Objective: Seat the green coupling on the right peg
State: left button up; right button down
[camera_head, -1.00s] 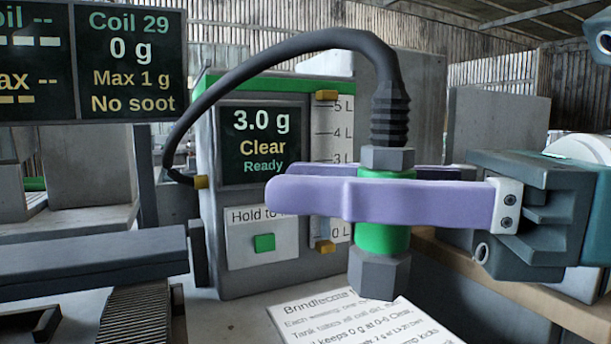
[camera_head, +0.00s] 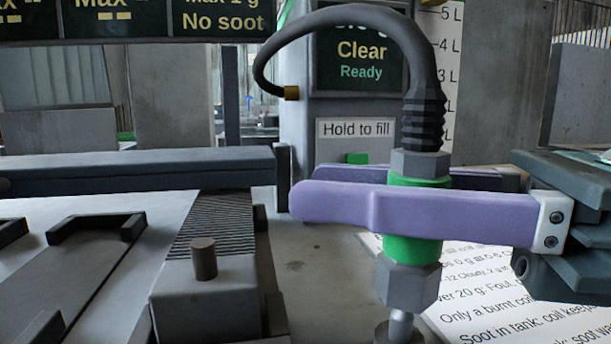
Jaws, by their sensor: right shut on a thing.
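The green coupling (camera_head: 412,249) has grey hex nuts above and below its green band, with a black ribbed hose rising from its top. It is upright. My right gripper (camera_head: 306,186) comes in from the right, its two purple fingers shut on the green band. A short silver peg (camera_head: 401,327) on a dark round base shows directly below the lower nut, at the bottom edge of the view. Whether the nut touches the peg or hangs in front of or above it, I cannot tell. My left gripper is not in view.
A grey block with a brown pin (camera_head: 204,259) stands left of the coupling. The hose loops back to a brass fitting (camera_head: 291,92) on the grey cabinet (camera_head: 297,130). A printed sheet (camera_head: 490,290) lies behind right. Bare bench (camera_head: 310,260) lies between block and coupling.

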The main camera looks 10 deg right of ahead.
jog(key=shift+f+b, duration=1.35)
jog(key=shift+f, duration=0.05)
jog(key=shift+c, duration=2.4)
grip_release()
jog(key=shift+d, duration=0.1)
jog(key=b+v, duration=0.1)
jog(key=v, duration=0.8)
jog(key=shift+s+d+b, duration=0.2)
jog(key=shift+d+b, duration=0.1)
jog(key=shift+b, duration=0.1)
jog(key=shift+d, duration=0.15)
